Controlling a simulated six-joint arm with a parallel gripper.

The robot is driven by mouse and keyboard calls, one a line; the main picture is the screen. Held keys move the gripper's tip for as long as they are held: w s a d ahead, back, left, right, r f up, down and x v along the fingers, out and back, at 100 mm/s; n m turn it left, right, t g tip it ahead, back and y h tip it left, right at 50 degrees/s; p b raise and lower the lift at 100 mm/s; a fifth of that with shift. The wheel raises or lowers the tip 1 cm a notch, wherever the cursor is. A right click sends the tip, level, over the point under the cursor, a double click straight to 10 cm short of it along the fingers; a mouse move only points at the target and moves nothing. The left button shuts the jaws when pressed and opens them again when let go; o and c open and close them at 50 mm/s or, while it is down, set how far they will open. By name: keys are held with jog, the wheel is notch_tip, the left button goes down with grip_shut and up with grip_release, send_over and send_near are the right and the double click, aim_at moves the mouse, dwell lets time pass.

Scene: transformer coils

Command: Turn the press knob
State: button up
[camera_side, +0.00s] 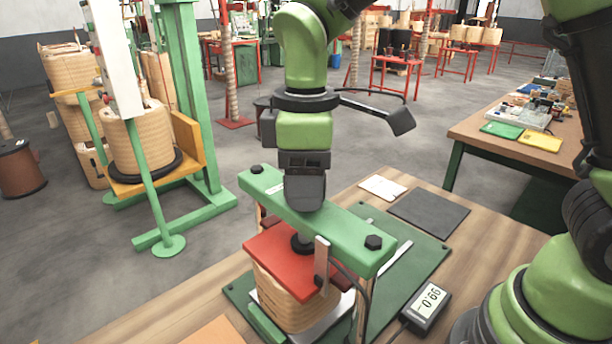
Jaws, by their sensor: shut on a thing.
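The press stands on the wooden table with a green crossbeam (345,235) on top and a red plate (290,262) under it. A tan wound coil (287,300) sits upright beneath the red plate. My gripper (304,203) points straight down at the middle of the crossbeam, shut around the top of the press. The knob itself is hidden behind the gripper's dark body. A dark round screw foot (302,243) shows below the beam, on the red plate.
A dark grey mat (429,217) and a white card (383,187) lie behind. A green winding stand (185,110) with a coil stands on the floor at left.

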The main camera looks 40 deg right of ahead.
jog(key=m, duration=0.4)
jog(key=shift+r+m, duration=0.1)
jog(key=shift+m, duration=0.2)
jog(key=m, duration=0.5)
jog(key=shift+m, duration=0.3)
jog(key=m, duration=0.4)
jog(key=shift+a+m, duration=0.1)
jog(key=shift+m, duration=0.2)
jog(key=m, duration=1.9)
jog(key=shift+w, duration=0.1)
jog(key=m, duration=0.4)
jog(key=shift+m, duration=0.4)
